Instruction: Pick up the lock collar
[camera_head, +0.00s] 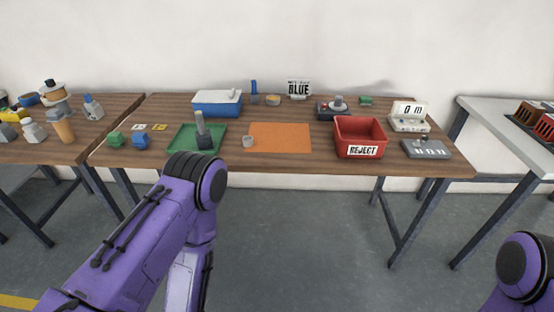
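A small grey ring-like piece (248,141), which looks like the lock collar, sits at the left edge of the orange mat (285,138) on the wooden table. It is too small to see its details. My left arm comes in from the left, with its elbow in front of the table and its forearm hanging down out of the frame. My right arm shows only at the bottom right corner. Neither gripper is in view.
A green tray (181,146) with a grey upright tool (202,133) lies left of the piece. Behind stands a blue bin (217,103). A red REJECT bin (346,135) stands to the right. The orange mat is otherwise clear.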

